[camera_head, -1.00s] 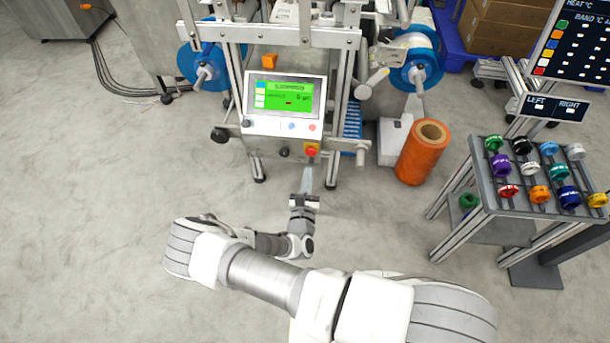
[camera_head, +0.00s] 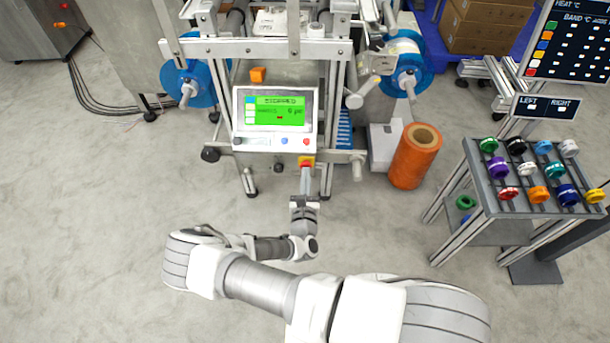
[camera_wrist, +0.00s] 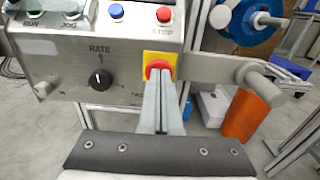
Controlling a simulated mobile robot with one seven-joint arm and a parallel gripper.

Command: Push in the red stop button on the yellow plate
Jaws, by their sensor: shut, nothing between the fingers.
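The red stop button (camera_wrist: 158,64) sits on a small yellow plate (camera_wrist: 174,55) at the right end of the machine's metal panel. In the head view the yellow plate (camera_head: 307,159) shows below the screen, with the button mostly behind my fingertips. My gripper (camera_wrist: 158,78) is shut and empty, with its fingers pointing at the button. The fingertips overlap the lower part of the button and look to be against it. How deep the button sits is hidden by the fingers. The screen (camera_head: 279,112) is green, and its top line appears to read STOPPED.
A smaller red button (camera_wrist: 164,14) labelled STOP and a blue button (camera_wrist: 116,11) sit above on the panel. A black RATE knob (camera_wrist: 100,81) is to the left. A metal bar with a round end (camera_wrist: 262,85) juts out right. An orange spool (camera_head: 414,157) stands on the floor.

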